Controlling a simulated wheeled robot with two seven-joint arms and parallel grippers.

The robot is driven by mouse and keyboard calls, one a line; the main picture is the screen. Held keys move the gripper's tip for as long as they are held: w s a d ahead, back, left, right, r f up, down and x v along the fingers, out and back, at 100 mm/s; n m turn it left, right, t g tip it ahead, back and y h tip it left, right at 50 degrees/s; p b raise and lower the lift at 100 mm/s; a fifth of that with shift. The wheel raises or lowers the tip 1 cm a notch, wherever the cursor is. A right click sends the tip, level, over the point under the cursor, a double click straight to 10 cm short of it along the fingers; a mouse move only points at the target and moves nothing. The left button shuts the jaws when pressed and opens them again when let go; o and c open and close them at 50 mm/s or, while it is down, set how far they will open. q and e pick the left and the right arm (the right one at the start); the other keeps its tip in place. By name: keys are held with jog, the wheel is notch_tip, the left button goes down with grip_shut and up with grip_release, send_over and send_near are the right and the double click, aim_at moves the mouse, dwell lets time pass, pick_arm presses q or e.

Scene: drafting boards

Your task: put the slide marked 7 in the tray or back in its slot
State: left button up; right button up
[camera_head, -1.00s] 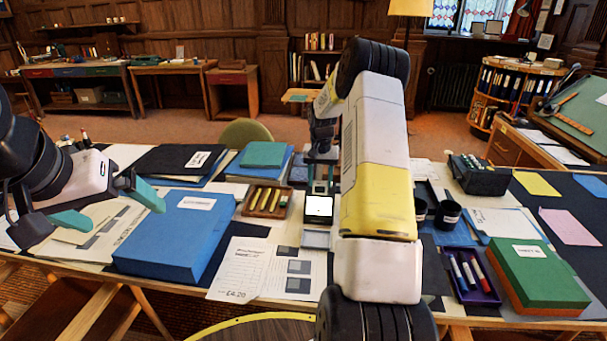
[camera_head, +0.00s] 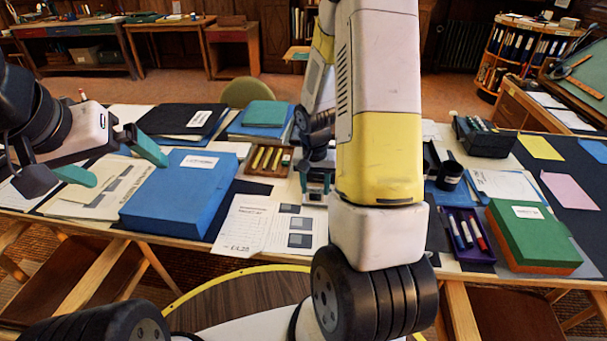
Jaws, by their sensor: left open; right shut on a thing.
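My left gripper (camera_head: 112,163) is open and empty, above the left part of the table by the large blue box. A wooden tray (camera_head: 290,160) with yellow strips in it lies just left of my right gripper. A black slotted box (camera_head: 487,140) stands at the back right.
The blue box (camera_head: 178,200) lies at left, printed sheets (camera_head: 268,228) at the front middle. Black cups (camera_head: 449,176), a purple tray (camera_head: 481,253) of pens and a green box (camera_head: 530,232) are at right. Dark folders (camera_head: 180,122) lie at back left.

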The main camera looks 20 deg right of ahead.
jog(key=s+a+f, duration=0.2)
jog(key=s, duration=0.3)
jog(key=shift+w+d+f, duration=0.85)
jog(key=shift+w+d, duration=0.2)
jog(key=shift+w, duration=1.25)
jog(key=shift+w+d+f, duration=0.9)
jog(key=shift+w+d, duration=0.2)
jog(key=shift+w, duration=1.15)
jog(key=shift+w+d+f, duration=0.85)
jog(key=shift+w+d, duration=0.2)
jog(key=shift+w, duration=1.25)
jog(key=o, duration=1.4)
jog(key=shift+f, duration=0.15)
